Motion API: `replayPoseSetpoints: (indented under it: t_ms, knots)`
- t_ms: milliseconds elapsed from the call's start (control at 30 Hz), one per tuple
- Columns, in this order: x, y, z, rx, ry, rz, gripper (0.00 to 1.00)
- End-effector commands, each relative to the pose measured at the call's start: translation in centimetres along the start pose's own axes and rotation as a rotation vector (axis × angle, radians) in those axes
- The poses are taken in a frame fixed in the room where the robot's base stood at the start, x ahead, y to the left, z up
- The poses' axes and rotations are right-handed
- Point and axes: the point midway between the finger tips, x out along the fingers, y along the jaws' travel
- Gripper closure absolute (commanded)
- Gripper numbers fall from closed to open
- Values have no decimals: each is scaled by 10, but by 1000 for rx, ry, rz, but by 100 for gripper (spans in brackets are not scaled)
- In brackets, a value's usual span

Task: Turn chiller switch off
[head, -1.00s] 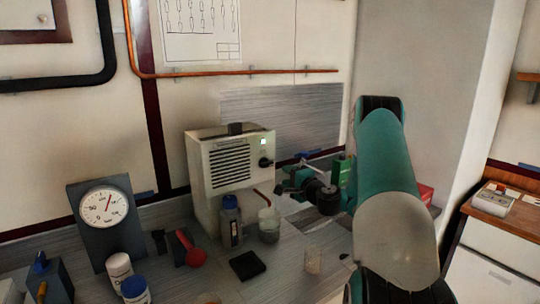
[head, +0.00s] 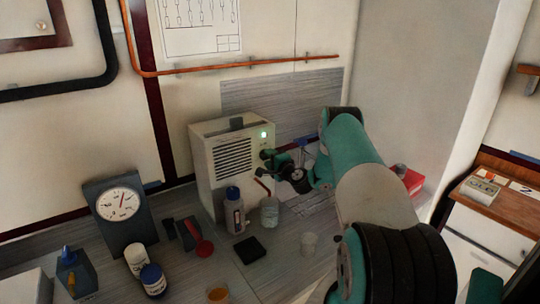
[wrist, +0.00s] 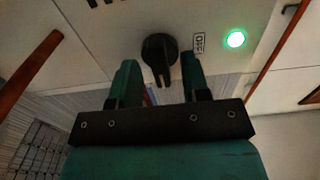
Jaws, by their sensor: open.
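The chiller (head: 228,160) is a cream box with a black louvred grille, standing on the bench against the wall. Its black rotary switch (wrist: 159,54) shows in the wrist view with its pointer aimed down toward me. An "OFF" label (wrist: 199,44) is to the right of the knob. A green lamp (wrist: 235,39) beside it is lit; it also shows in the head view (head: 263,134). My gripper (wrist: 160,75) is open, with one finger on each side of the knob's lower end. I cannot tell whether either finger touches the knob.
A blue-capped bottle (head: 234,212) and a glass beaker (head: 269,210) stand close in front of the chiller.

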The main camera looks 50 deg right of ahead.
Motion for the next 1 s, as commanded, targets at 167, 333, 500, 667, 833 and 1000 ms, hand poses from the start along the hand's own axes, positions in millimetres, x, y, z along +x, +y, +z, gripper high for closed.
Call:
replayPoseSetpoints:
  t_ms: [167, 333, 500, 667, 833, 1000]
  knots:
    - [3, 0, 0, 0, 1, 0, 57]
    - [3, 0, 0, 0, 1, 0, 64]
    - [3, 0, 0, 0, 1, 0, 100]
    - [2, 0, 0, -2, 1, 0, 100]
    - [2, 3, 0, -29, 1, 1, 100]
    - [2, 5, 0, -106, 0, 0, 100]
